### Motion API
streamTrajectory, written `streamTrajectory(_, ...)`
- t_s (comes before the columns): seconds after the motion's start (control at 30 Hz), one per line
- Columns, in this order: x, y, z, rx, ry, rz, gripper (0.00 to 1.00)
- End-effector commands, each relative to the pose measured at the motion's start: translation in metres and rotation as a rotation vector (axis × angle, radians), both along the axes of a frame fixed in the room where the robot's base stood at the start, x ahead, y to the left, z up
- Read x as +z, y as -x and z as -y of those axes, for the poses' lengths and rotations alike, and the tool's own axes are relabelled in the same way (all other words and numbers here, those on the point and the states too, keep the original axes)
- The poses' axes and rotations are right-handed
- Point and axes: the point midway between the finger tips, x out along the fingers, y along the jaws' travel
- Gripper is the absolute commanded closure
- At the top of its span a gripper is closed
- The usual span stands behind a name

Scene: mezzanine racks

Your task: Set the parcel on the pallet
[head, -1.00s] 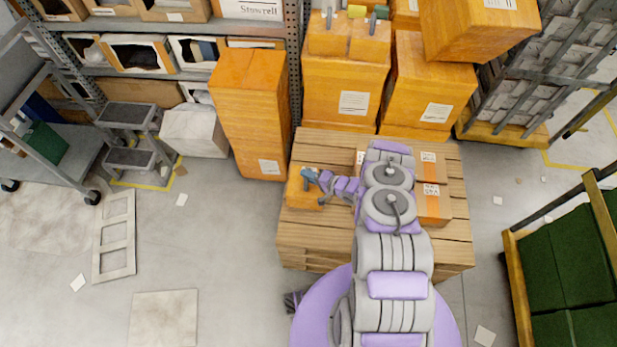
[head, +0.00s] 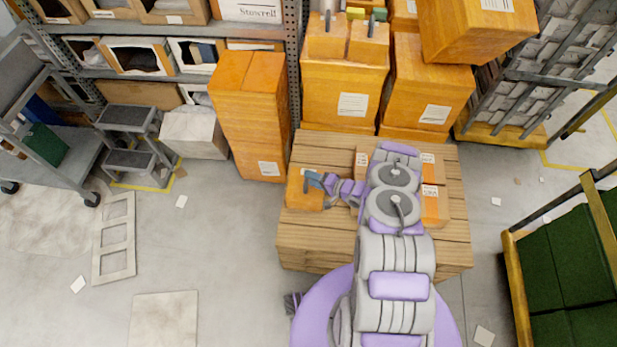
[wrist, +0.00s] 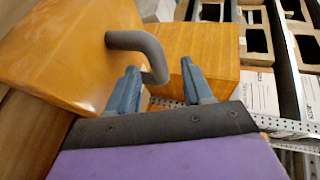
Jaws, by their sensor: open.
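The parcel, a small orange box (head: 303,198), rests on the left part of the wooden pallet (head: 325,235). In the wrist view the parcel (wrist: 75,50) fills the upper left, with a grey bent handle (wrist: 135,41) standing on its top. My gripper (head: 314,180) is over the parcel's right side in the head view. In the wrist view my gripper (wrist: 162,80) is open, its blue fingers apart, with the handle's lower bend showing between them. I cannot tell whether a finger touches the handle.
Other cartons (head: 434,203) lie on the pallet's right side, partly hidden by my arm. Tall orange box stacks (head: 250,120) stand behind the pallet. A step stool (head: 130,130) and trolley (head: 75,140) are at left.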

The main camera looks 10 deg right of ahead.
Motion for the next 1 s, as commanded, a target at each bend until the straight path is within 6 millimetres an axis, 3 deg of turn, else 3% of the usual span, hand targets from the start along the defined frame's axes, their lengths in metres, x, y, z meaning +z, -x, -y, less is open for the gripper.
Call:
streamTrajectory(0.3, 0.023, 0.041, 0.046, -0.005, -0.001, -0.002, 0.49)
streamTrajectory(0.63, 0.03, 0.06, 0.065, -0.001, 0.001, -0.002, 0.49)
streamTrajectory(0.83, 0.036, 0.045, 0.071, -0.005, 0.052, 0.008, 0.49)
streamTrajectory(1.0, 0.06, 0.007, 0.085, -0.022, 0.195, 0.035, 0.49)
